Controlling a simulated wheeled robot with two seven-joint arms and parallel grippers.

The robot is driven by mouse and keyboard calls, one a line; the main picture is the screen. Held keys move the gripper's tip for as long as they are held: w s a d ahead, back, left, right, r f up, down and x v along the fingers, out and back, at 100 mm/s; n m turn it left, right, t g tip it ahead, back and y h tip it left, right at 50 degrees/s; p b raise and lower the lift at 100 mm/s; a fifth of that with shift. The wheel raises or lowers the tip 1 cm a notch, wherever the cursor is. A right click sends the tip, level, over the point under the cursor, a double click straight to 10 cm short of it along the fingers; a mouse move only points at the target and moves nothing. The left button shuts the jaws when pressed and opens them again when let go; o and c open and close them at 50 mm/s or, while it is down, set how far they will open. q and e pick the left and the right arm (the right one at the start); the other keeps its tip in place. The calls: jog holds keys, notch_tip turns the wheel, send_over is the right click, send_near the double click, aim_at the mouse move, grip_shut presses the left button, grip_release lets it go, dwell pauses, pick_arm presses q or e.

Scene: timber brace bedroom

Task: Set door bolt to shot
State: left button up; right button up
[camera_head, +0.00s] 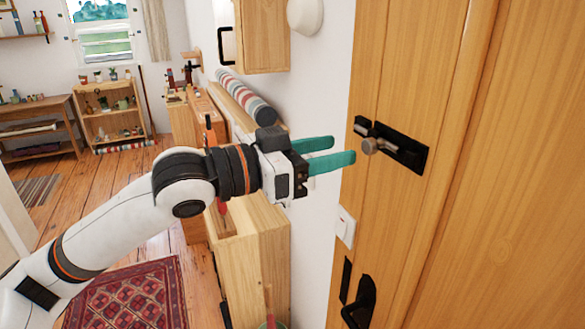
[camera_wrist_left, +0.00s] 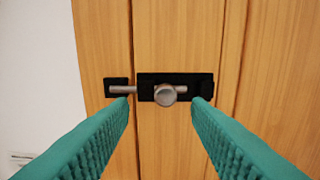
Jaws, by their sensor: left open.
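The door bolt (camera_head: 400,150) is a black plate with a metal rod and a round metal knob (camera_head: 370,146), mounted on the wooden door. In the left wrist view the knob (camera_wrist_left: 165,95) sits near the middle of the plate (camera_wrist_left: 205,86). My left gripper (camera_head: 343,150) is open, with teal fingers pointing at the bolt. The fingertips are on either side of the knob in the wrist view and look just short of it. My right gripper is not in view.
A black door handle (camera_head: 360,304) is below the bolt. A light switch (camera_head: 345,227) is on the white wall beside the door. A wooden cabinet (camera_head: 262,245) stands below my left arm, and a wall cupboard (camera_head: 262,37) hangs above. A red rug (camera_head: 128,297) lies on the floor.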

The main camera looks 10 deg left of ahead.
pick_arm(q)
jog(key=b+v, duration=0.1)
jog(key=v, duration=0.5)
jog(key=shift+s+a+b, duration=0.25)
jog(key=shift+b, duration=0.15)
